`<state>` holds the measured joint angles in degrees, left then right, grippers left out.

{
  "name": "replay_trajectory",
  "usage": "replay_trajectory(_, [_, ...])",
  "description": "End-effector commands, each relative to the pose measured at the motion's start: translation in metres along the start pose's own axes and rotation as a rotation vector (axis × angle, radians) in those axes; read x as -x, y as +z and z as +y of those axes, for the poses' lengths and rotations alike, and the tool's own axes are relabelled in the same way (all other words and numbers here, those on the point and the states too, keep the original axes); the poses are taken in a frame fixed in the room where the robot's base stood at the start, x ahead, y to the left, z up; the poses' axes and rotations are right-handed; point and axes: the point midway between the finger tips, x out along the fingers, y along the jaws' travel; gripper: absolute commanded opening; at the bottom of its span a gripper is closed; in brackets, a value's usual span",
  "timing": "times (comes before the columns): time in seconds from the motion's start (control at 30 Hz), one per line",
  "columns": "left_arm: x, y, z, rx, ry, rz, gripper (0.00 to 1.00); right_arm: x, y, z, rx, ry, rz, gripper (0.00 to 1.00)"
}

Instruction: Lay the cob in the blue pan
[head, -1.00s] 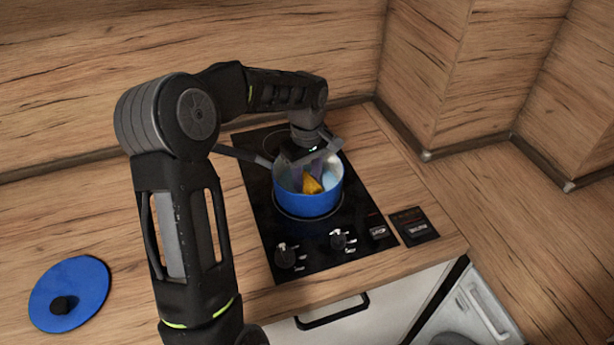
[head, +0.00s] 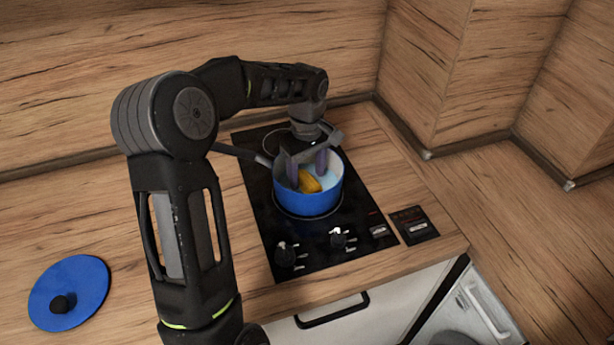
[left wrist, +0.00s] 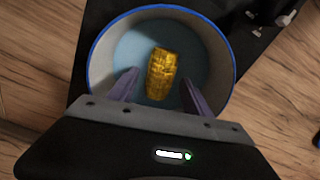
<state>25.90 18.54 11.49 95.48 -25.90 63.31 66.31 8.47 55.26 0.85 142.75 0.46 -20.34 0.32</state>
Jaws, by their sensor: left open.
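The blue pan (head: 308,199) stands on the black hob, its dark handle pointing to the upper left. The yellow cob (head: 310,182) is inside the pan; in the left wrist view the cob (left wrist: 161,74) lies on the pale blue pan floor. My left gripper (head: 307,171) reaches down into the pan from above. In the left wrist view the fingers (left wrist: 158,88) are apart, one on each side of the cob's lower end, with gaps between them and it. The pan's rim (left wrist: 88,70) shows around them. My right gripper is not in view.
A blue lid (head: 69,293) with a black knob lies on the worktop at the left. The hob (head: 262,215) has knobs at its front. A small dark panel (head: 414,225) lies right of it. Wood-look walls close the back and right.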

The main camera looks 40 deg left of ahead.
Motion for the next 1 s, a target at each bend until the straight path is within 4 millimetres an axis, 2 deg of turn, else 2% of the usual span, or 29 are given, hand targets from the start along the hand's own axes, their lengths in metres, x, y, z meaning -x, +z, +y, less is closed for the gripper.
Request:
replay_trajectory(0.4, [0.082, 0.0, 0.001, -0.001, 0.004, 0.002, 0.58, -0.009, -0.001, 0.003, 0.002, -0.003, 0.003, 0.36])
replay_trajectory(0.5, [0.096, 0.0, 0.001, 0.0, 0.002, 0.001, 0.58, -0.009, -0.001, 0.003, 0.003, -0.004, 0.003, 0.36])
replay_trajectory(0.67, [0.107, 0.001, 0.0, 0.0, 0.001, 0.0, 0.58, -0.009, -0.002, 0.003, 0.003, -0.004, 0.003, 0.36])
replay_trajectory(1.0, [0.107, 0.0, 0.0, -0.001, 0.0, -0.001, 0.58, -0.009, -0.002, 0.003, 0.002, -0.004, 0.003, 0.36])
